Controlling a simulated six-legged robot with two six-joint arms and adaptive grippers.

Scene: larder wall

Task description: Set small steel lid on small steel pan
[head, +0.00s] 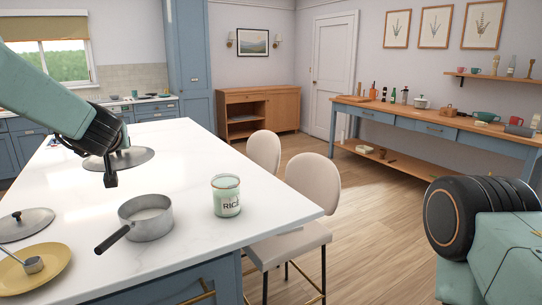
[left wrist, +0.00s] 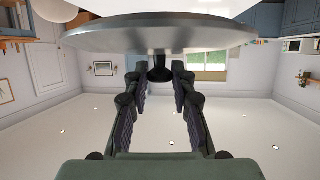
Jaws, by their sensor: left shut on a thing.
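My left gripper (left wrist: 161,80) is shut on the dark knob of a steel lid (left wrist: 160,36), which fills the top of the upside-down left wrist view. A second steel lid (head: 32,222) with a black knob lies at the left edge. My right gripper is out of view.
A rice jar (head: 226,197) stands right of the pan. A yellow plate (head: 50,277) with a small metal ladle (head: 33,265) lies at the front left. Two chairs (head: 313,180) stand along the right edge of the counter (head: 190,165). The counter behind the jar is clear.

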